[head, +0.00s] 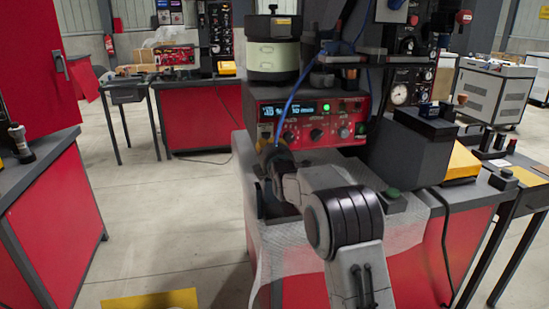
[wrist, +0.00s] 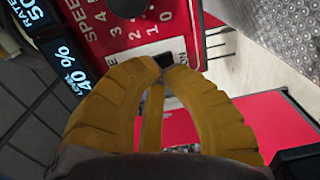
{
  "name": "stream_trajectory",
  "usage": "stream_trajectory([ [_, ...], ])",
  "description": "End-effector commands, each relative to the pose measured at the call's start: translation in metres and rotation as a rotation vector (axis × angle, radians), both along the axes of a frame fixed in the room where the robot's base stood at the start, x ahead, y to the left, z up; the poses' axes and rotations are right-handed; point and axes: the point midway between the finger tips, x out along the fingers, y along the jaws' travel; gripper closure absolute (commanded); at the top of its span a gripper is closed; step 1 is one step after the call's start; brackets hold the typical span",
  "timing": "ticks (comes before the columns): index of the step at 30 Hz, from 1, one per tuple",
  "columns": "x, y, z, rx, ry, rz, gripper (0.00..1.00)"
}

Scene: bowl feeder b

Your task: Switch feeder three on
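A red control panel (head: 312,122) with a lit blue display, several knobs and a lit green lamp (head: 327,107) sits under a bowl feeder (head: 272,55). No label showing that it is feeder three can be read. My gripper (head: 268,142) is in front of the panel's lower left corner. In the wrist view, my yellow gripper fingers (wrist: 166,68) curve together with their tips almost meeting. A small black switch (wrist: 163,60) lies right at the tips, partly hidden by them. Whether they touch it, and its position, cannot be told.
A blue cable (head: 293,95) hangs across the panel's left side. A dark grey box (head: 410,150) stands right of the panel, beside a yellow-topped block (head: 461,165). Another red control box (head: 174,56) is on a back table. Open floor lies to the left.

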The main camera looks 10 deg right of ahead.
Motion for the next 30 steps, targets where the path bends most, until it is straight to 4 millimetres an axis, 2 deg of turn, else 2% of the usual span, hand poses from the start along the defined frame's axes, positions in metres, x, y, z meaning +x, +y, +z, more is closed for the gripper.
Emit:
stream_trajectory([
  [18, -0.081, 0.000, 0.001, 0.000, 0.000, 0.000, 1.00],
  [24, -0.097, 0.000, 0.001, 0.000, -0.001, 0.000, 1.00],
  [30, -0.105, 0.000, 0.001, 0.000, -0.001, 0.000, 1.00],
])
